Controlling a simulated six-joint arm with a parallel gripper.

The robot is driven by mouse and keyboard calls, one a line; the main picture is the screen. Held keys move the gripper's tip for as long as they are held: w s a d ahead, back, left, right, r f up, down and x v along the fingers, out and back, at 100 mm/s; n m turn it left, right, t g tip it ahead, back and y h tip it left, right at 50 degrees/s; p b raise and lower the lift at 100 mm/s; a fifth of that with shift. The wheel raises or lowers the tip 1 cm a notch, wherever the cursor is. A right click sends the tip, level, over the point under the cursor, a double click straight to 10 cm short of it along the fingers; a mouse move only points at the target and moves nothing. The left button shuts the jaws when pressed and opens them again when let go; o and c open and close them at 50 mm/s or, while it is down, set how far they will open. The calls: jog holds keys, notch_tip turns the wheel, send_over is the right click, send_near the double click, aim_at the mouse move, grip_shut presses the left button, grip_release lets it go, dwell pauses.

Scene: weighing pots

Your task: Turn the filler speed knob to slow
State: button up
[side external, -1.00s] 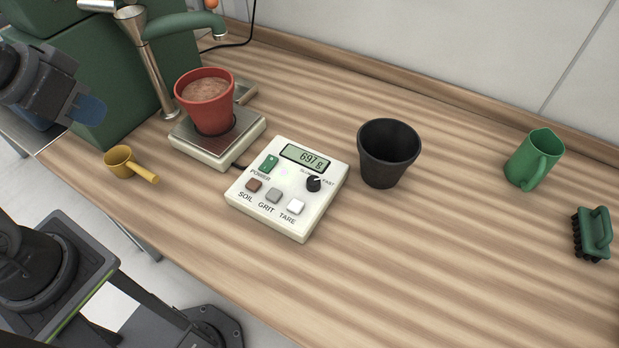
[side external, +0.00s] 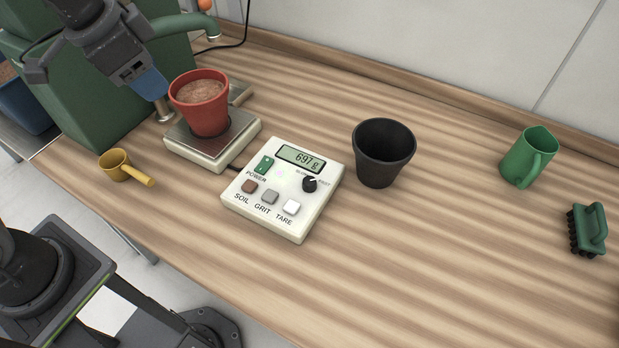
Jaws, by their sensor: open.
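The filler speed knob (side external: 310,185) is a small black dial on the right of the cream control box (side external: 293,229). SLOW is printed at its upper left and FAST at its right. Its pale pointer mark appears to face the upper right, towards FAST, but it is small. My gripper (side external: 143,78) is open at the upper left, high beside the red pot, well away from the knob. A blue tip shows at its lower end; its far side is partly hidden.
The box display (side external: 300,158) reads 697 g. A red pot (side external: 203,118) of soil stands on the scale (side external: 192,148). A black pot (side external: 384,168) stands right of the box. A yellow scoop (side external: 117,166), green mug (side external: 527,157) and brush (side external: 588,231) lie around. The front right is clear.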

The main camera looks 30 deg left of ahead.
jog(key=shift+o, duration=1.1)
jog(key=w+d+f+m+g, duration=0.1)
jog(key=w+d+f+m, duration=0.1)
jog(key=w+d+m, duration=0.1)
jog(key=w+d, duration=0.1)
jog(key=w, duration=0.1)
jog(key=shift+w, duration=0.4)
jog(key=m+g, duration=0.3)
jog(key=m, duration=0.6)
send_over(310, 181)
notch_tip(310, 181, down, 15)
jog(key=shift+y, duration=0.3)
notch_tip(310, 181, down, 14)
jog(key=shift+f, duration=0.1)
jog(key=c, duration=0.9)
jog(key=shift+c, duration=0.2)
